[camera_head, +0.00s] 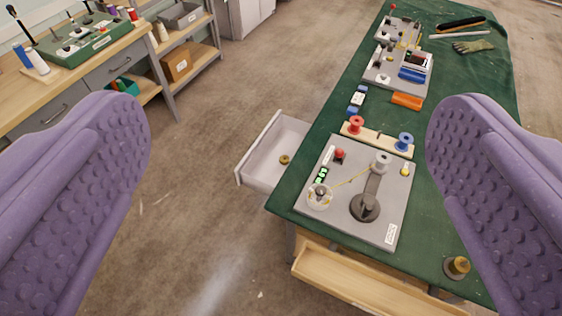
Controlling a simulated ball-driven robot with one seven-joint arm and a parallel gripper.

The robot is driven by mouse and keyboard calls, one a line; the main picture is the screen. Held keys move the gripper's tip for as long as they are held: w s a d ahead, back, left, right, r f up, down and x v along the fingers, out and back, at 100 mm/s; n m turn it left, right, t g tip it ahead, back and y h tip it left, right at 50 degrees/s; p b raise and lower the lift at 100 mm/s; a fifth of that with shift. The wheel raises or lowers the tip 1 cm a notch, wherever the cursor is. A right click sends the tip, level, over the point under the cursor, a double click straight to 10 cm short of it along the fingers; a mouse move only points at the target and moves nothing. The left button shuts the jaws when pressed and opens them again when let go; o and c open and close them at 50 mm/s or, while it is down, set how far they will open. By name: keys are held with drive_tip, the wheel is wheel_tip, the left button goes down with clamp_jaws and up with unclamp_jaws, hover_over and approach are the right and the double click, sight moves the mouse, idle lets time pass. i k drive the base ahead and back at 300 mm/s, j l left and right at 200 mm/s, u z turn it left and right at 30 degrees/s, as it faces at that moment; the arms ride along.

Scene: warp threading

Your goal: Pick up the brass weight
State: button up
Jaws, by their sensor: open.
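A small brass-coloured weight with a knob on top (457,266) stands upright at the near right corner of the green-covered table (490,130). A smaller brass-coloured piece, round and flat (284,159), lies in the open pale drawer (262,150) at the table's left side; I cannot tell exactly what it is. My gripper (287,112) shows as two wide-apart purple ribbed fingers, open and with nothing between them. It is apart from both brass pieces. The right finger hides part of the table's right side.
A grey threading board (340,222) with spools and a dark post lies near the table's front. A wooden tray (360,285) juts out below the front edge. Another board (395,65), tools and a glove (473,46) lie farther back. A workbench (85,60) stands left; floor between is clear.

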sight(283, 159)
drive_tip(key=i+j+u, duration=0.8)
drive_tip(key=i+u, duration=0.4)
drive_tip(key=i+z, duration=0.45)
drive_tip(key=i+j+z, duration=0.15)
drive_tip(key=i+z, duration=0.2)
drive_tip(key=z, duration=0.15)
drive_tip(key=i+l+z, duration=0.1)
drive_tip(key=i+z, duration=0.7)
drive_tip(key=i+l+u, duration=0.15)
drive_tip(key=i, duration=0.65)
